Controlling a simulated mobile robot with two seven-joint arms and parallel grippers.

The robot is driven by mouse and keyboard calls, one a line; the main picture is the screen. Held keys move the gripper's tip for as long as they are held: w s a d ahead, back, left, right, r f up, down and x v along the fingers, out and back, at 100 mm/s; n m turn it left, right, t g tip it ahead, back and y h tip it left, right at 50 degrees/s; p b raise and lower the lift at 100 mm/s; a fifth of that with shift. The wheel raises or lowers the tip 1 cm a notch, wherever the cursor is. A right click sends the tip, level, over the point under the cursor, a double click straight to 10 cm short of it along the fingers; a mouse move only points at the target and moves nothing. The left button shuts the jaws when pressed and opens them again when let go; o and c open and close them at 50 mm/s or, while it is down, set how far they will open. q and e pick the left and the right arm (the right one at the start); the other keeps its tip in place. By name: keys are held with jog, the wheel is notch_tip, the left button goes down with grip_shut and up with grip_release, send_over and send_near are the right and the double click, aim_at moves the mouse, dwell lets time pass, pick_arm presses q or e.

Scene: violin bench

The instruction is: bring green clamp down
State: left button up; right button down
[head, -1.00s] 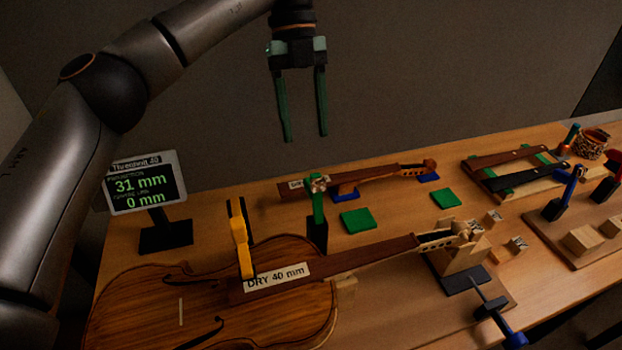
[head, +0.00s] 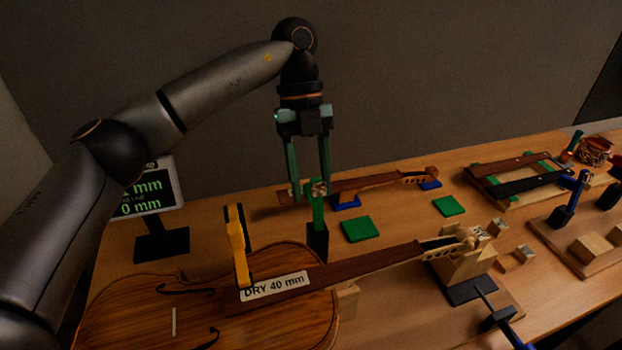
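The green clamp (head: 318,213) stands upright in a black holder (head: 318,242) behind the violin's body (head: 200,312), with a small patterned tag on its top. My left gripper (head: 309,194) points down at the clamp's top, its two green fingers apart. The fingers appear on either side of or just behind the clamp's top; I cannot tell the depth or whether they touch it. A yellow clamp (head: 238,245) stands on the violin near the DRY 40 mm label (head: 275,287). My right gripper is not in view.
A display (head: 150,190) stands at the left, partly hidden by my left arm. A second neck (head: 360,184) lies behind the clamp on blue supports. Green pads (head: 360,229) lie to its right. A wooden neck support (head: 463,266) and blocks (head: 592,247) stand further right.

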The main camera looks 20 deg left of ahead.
pick_arm(q)
grip_shut()
dwell(1.1)
